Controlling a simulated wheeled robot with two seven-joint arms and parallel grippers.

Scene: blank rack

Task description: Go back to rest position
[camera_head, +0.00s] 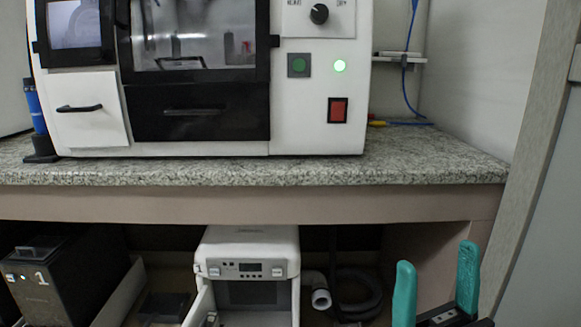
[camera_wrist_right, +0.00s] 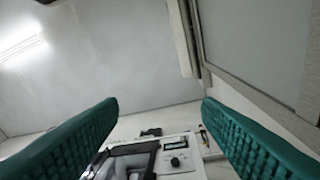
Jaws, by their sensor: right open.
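My right gripper (camera_head: 436,285) shows at the lower right of the head view, below and in front of the counter edge. Its two green fingers stand upright and wide apart, with nothing between them. In the right wrist view the same gripper (camera_wrist_right: 160,125) has its green fingers at the left and right edges, open and empty. My left gripper is not in the head view.
A white machine (camera_head: 318,100) with a lit green lamp stands on the granite counter (camera_head: 260,172). A grey-framed panel (camera_head: 545,150) stands at the right.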

